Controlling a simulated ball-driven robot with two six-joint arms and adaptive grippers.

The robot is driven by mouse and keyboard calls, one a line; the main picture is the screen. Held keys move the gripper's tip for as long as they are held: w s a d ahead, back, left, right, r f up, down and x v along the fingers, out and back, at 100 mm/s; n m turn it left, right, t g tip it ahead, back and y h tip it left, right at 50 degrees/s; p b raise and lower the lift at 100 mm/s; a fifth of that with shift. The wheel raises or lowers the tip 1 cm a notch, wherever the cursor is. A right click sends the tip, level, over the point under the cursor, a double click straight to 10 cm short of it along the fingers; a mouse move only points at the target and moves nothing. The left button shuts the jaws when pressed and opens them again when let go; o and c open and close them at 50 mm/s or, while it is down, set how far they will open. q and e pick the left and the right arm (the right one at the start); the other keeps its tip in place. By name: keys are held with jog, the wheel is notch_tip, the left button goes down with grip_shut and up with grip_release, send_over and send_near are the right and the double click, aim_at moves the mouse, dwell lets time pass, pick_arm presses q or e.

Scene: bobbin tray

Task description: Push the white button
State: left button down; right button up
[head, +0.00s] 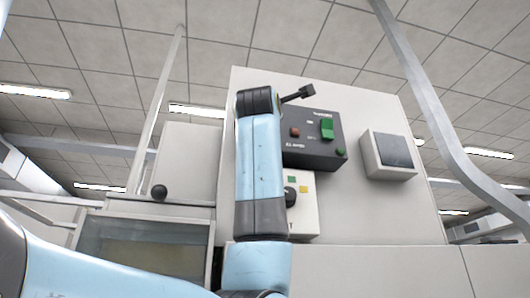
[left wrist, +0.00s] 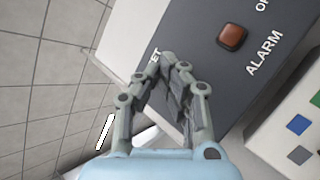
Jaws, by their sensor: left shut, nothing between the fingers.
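I can make out no white button in either view. A dark control box (head: 312,156) on the pale cabinet carries a red button (head: 295,132) and a green switch (head: 327,130). In the left wrist view the dark box (left wrist: 200,30) shows the red button (left wrist: 232,37) and the word ALARM. My left gripper (head: 307,91) is shut and empty, by the upper left of the box in the head view. In the left wrist view its fingers (left wrist: 177,76) hide part of the box beside a partly covered label ending in ET. I cannot tell whether they touch it. My right gripper is not in view.
Below the dark box is a pale panel (head: 304,217) with a black knob and small coloured squares; blue and green squares show in the wrist view. A box with a grey face (head: 394,150) is to the right. A grey rail (head: 425,100) curves down the right side.

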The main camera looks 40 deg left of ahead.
pick_arm(q)
jog(key=shift+s+d+b, duration=0.45)
jog(key=shift+s+d, duration=1)
jog(key=shift+d, duration=0.3)
jog(key=shift+f, duration=0.1)
